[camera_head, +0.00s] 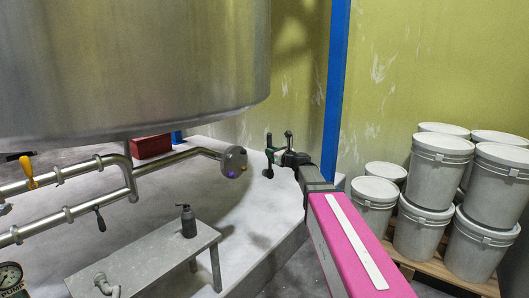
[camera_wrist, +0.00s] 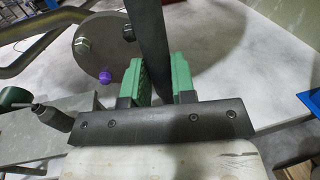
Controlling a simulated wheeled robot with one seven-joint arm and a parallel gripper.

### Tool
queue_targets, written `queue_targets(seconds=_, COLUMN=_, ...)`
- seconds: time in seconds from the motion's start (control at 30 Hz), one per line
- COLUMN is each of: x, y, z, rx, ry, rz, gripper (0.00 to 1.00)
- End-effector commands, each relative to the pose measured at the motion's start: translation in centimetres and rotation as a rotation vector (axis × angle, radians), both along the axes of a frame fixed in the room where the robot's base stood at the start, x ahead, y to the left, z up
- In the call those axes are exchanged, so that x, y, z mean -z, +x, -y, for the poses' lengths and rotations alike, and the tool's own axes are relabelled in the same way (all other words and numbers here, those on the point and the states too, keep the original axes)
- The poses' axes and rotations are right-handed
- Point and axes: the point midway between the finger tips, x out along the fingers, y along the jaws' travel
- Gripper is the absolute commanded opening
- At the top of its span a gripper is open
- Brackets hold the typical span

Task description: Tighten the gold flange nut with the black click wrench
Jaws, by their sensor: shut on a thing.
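My gripper (camera_head: 278,155) is shut on the black click wrench, with its green finger pads (camera_wrist: 160,80) on either side of the dark shaft (camera_wrist: 151,40). The shaft runs up out of the top of the wrist view, so its far end is hidden there. A round grey flange (camera_head: 234,161) ends the pipe left of my gripper, with a gap between them in the head view. In the wrist view the flange (camera_wrist: 102,52) carries a greyish nut (camera_wrist: 82,44), a purple one (camera_wrist: 105,76) and a dark one (camera_wrist: 129,33). I cannot make out which is gold.
A large steel tank (camera_head: 130,65) hangs over the pipes. A grey bench (camera_head: 145,258) with a dark pump bottle (camera_head: 188,222) stands below. White pails (camera_head: 428,190) are stacked at right beyond a blue post (camera_head: 335,90). The pale floor below the flange is clear.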

Motion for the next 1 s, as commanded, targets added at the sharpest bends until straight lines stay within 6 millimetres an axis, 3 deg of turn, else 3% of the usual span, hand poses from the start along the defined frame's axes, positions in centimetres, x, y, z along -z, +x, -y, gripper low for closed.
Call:
queue_targets(seconds=0.23, x=-0.9, y=-0.8, z=-3.1, rx=-0.178, ry=0.027, rz=-0.025, gripper=0.0)
queue_targets(seconds=0.7, x=-1.1, y=-1.2, z=-3.3, rx=-0.197, ry=0.033, rz=-0.028, gripper=0.0)
queue_targets(seconds=1.0, x=-1.1, y=0.5, z=-5.3, rx=-0.197, ry=0.032, rz=-0.028, gripper=0.0)
